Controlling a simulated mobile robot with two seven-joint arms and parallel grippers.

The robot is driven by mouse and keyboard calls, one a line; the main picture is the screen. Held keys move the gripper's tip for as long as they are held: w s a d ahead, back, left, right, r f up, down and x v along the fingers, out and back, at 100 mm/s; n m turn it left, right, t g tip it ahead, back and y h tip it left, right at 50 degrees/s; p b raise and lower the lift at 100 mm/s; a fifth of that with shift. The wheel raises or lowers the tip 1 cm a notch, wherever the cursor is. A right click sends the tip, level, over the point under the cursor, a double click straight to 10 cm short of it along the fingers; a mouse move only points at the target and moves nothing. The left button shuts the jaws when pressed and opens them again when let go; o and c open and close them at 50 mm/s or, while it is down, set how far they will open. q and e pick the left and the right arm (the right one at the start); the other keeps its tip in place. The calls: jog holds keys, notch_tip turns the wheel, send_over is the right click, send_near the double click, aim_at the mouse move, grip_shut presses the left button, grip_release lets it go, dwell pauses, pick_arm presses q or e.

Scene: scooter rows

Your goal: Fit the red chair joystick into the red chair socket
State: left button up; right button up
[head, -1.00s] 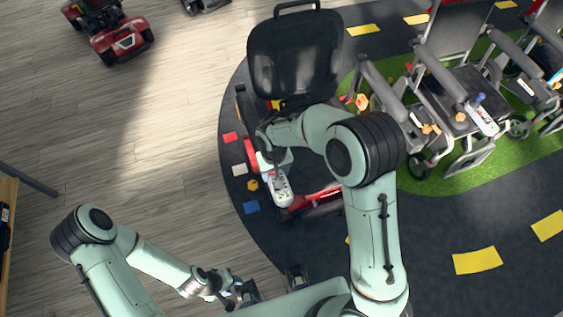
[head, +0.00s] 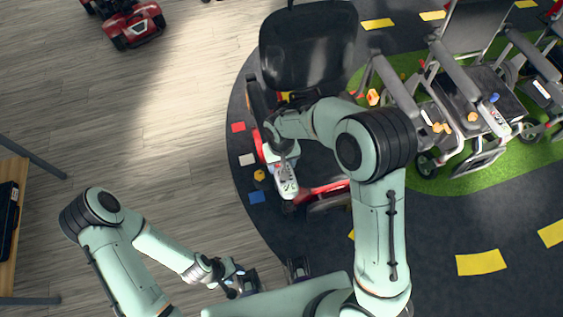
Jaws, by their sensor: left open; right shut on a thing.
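The red chair has a black seat back (head: 308,45) and a red base (head: 325,190). A pale control panel with small buttons (head: 287,185) sits at its left armrest. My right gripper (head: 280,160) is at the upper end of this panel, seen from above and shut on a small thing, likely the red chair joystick. The joystick and socket are hidden by the gripper, so I cannot tell whether they touch. My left gripper (head: 240,284) is open, low in the picture and well away from the chair.
Grey wheelchairs (head: 470,100) stand on a green patch at the right; one has a blue knob (head: 494,97) on its panel. A red scooter (head: 133,25) is at upper left. Wooden floor (head: 130,140) is clear.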

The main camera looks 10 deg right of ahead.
pick_arm(q)
jog(key=shift+f, duration=0.1)
pick_arm(e)
jog(key=shift+f, duration=0.15)
pick_arm(q)
jog(key=shift+s+f+b, duration=0.4)
jog(key=shift+f+b, duration=0.5)
jog(key=shift+s+f+b, duration=0.35)
jog(key=shift+f+b, duration=0.5)
pick_arm(e)
jog(key=shift+f, duration=2.4)
pick_arm(q)
jog(key=shift+f, duration=0.2)
pick_arm(e)
jog(key=shift+f, duration=0.2)
jog(key=o, duration=1.7)
jog(key=shift+c, duration=0.2)
pick_arm(q)
jog(key=shift+w+r+p, duration=0.15)
jog(key=shift+r+p, duration=0.3)
jog(key=shift+r, duration=0.2)
pick_arm(e)
notch_tip(320, 180, up, 13)
jog(key=shift+r, duration=0.2)
